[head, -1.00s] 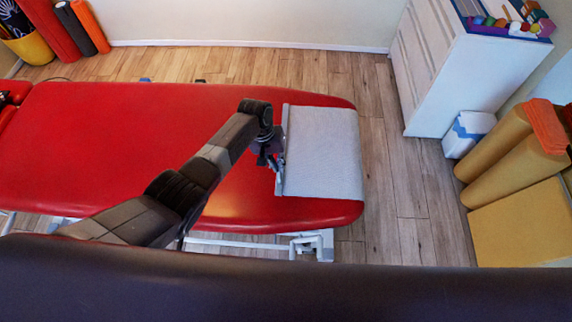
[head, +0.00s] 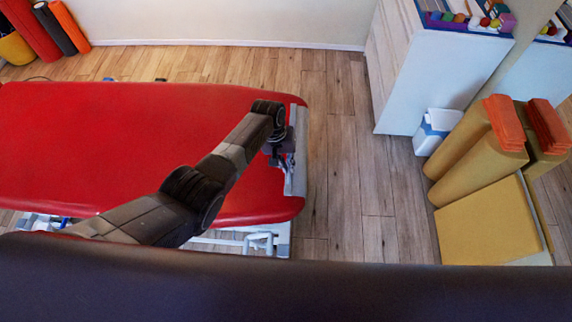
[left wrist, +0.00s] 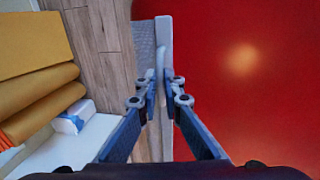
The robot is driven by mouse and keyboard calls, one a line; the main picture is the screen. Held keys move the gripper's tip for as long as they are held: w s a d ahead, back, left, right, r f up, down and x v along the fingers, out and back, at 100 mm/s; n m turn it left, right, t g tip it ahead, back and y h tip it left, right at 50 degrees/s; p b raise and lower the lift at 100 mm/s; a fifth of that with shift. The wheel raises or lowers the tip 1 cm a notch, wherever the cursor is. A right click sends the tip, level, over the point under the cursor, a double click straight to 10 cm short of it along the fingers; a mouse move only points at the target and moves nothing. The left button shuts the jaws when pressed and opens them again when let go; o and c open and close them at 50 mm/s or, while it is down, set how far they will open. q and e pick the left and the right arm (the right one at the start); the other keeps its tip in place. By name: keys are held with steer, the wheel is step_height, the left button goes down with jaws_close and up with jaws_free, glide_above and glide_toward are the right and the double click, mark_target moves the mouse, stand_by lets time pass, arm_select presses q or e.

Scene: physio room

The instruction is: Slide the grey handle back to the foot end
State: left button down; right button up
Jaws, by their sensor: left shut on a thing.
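The grey handle is a light bar (head: 300,130) lying across the foot end of the red treatment couch (head: 120,150), close to its right edge. In the left wrist view the bar (left wrist: 165,30) runs up the picture with a small raised grip (left wrist: 160,58) on it. A narrow strip of grey textured cover (left wrist: 145,45) shows beside it. My left gripper (head: 286,165) is at the bar; in the left wrist view its fingertips (left wrist: 160,85) close around the grip. The arm hides part of the couch. My right gripper is out of view.
Yellow bolsters (head: 480,165) and a yellow block (head: 490,222) stand at the right. Wooden floor (head: 345,170) past the couch end is clear.

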arm_select(q)
steer(key=shift+s+d, duration=0.1)
steer(key=shift+d, duration=0.1)
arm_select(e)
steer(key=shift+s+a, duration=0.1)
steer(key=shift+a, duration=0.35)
arm_select(q)
steer(key=c, duration=2.1)
jaws_free()
steer(key=shift+d+f, duration=0.1)
steer(key=shift+d, duration=0.05)
steer(key=shift+o, duration=0.3)
steer(key=shift+w+a+r, duration=0.1)
steer(key=shift+r, duration=0.35)
steer(key=shift+w+a+r, duration=0.1)
steer(key=shift+r, duration=0.3)
step_height(320, 180, up, 10)
steer(key=a, duration=0.2)
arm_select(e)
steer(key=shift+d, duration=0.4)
